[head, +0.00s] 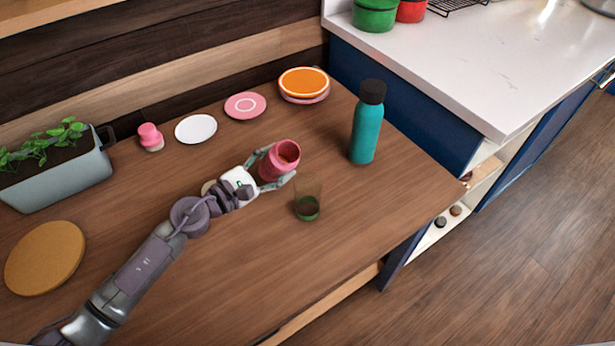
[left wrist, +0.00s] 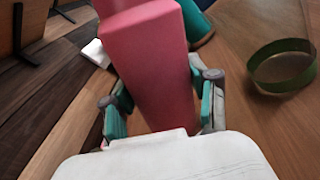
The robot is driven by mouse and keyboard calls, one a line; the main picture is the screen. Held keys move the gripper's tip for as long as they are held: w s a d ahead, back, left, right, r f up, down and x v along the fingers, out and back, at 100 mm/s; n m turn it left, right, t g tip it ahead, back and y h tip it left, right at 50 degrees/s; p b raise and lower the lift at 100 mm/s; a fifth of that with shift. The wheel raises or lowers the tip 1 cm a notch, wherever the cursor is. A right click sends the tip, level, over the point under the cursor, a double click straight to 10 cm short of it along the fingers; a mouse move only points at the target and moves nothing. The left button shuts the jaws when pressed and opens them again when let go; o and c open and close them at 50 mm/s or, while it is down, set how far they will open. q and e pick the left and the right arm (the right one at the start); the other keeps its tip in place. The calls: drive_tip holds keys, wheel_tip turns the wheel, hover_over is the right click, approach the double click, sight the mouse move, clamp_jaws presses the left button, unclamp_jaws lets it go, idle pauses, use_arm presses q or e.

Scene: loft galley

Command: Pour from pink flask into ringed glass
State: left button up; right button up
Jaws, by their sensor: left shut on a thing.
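The pink flask (head: 272,168) is in my left gripper (head: 277,165), whose fingers close around its sides. In the left wrist view the pink flask (left wrist: 155,65) fills the middle between the fingers. The ringed glass (head: 309,190) is clear, with a green band near its base, and stands upright on the table just right of and in front of the flask. The green ring shows in the left wrist view (left wrist: 262,82). I cannot tell whether the glass holds liquid. My right gripper is out of view.
A teal bottle (head: 365,133) with a black cap stands behind and right of the glass. A pink stopper-like piece (head: 150,136), white disc (head: 196,129), pink disc (head: 245,106), orange plate (head: 304,82), planter (head: 58,178) and cork mat (head: 44,258) are around. The front table area is clear.

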sight(277, 146)
use_arm(q)
drive_tip(key=shift+s+d+r+m+p, duration=0.1)
drive_tip(key=shift+r+m+p, duration=0.15)
drive_tip(key=shift+r+p, duration=0.25)
drive_tip(key=shift+s+d+r+m+p, duration=0.1)
drive_tip(key=shift+r+m+p, duration=0.15)
drive_tip(key=shift+r, duration=0.4)
drive_tip(key=shift+w+a+r+m, duration=0.1)
drive_tip(key=shift+w+r+m, duration=0.1)
drive_tip(key=shift+m, duration=0.8)
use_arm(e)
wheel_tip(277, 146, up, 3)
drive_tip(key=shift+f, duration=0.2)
use_arm(q)
drive_tip(key=shift+a+f+m, duration=0.1)
drive_tip(key=shift+a+m, duration=0.05)
drive_tip(key=shift+m, duration=0.55)
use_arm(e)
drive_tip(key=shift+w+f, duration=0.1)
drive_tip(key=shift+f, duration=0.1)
use_arm(q)
drive_tip(key=shift+w+a+r+m+p, duration=0.1)
drive_tip(key=shift+r+m+p, duration=0.45)
drive_tip(key=shift+m, duration=0.25)
drive_tip(key=shift+w+a+r+m+p, duration=0.1)
drive_tip(key=shift+r+m+p, duration=0.3)
drive_tip(key=shift+r+m, duration=0.35)
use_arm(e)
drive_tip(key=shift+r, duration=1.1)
